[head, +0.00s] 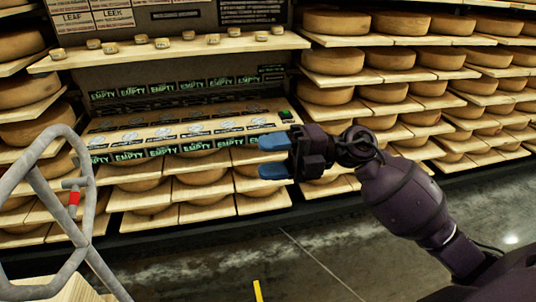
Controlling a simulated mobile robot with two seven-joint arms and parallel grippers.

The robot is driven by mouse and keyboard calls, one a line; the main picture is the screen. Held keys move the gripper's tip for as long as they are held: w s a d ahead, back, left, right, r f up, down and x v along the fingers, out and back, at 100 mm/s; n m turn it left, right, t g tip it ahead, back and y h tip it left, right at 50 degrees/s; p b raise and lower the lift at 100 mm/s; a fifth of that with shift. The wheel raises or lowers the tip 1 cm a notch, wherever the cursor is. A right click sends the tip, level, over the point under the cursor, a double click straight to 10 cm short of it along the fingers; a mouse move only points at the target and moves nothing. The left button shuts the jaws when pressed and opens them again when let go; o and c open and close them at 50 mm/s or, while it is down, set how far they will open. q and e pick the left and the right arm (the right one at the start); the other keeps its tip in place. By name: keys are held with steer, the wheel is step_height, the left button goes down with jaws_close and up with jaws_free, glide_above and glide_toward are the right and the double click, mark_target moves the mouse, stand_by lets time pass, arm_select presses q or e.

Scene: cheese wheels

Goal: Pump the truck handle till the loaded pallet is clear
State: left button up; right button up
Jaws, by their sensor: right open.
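The truck handle (88,190) is a loop of grey metal tube at the left edge, with a small red part (73,198) on an inner bar. Pale wood (68,291) shows below it at the bottom left; I cannot tell if it is the loaded pallet, or whether any pallet is off the floor. My right gripper (272,156) has blue fingertips, spread apart and empty. It points left in mid-view, well to the right of the handle and not touching it. My left gripper is not in view.
Racks of cheese wheels on wooden boards (440,73) fill the back and right. A shelf (170,50) with small cheese pieces stands at the back, above rows of green "EMPTY" labels (130,156). The dark floor (330,255) in front is open, with a yellow mark (257,290).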

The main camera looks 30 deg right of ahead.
steer(key=shift+w+a, duration=0.1)
steer(key=shift+a, duration=0.2)
steer(key=shift+c, duration=0.3)
jaws_close()
stand_by(1.0)
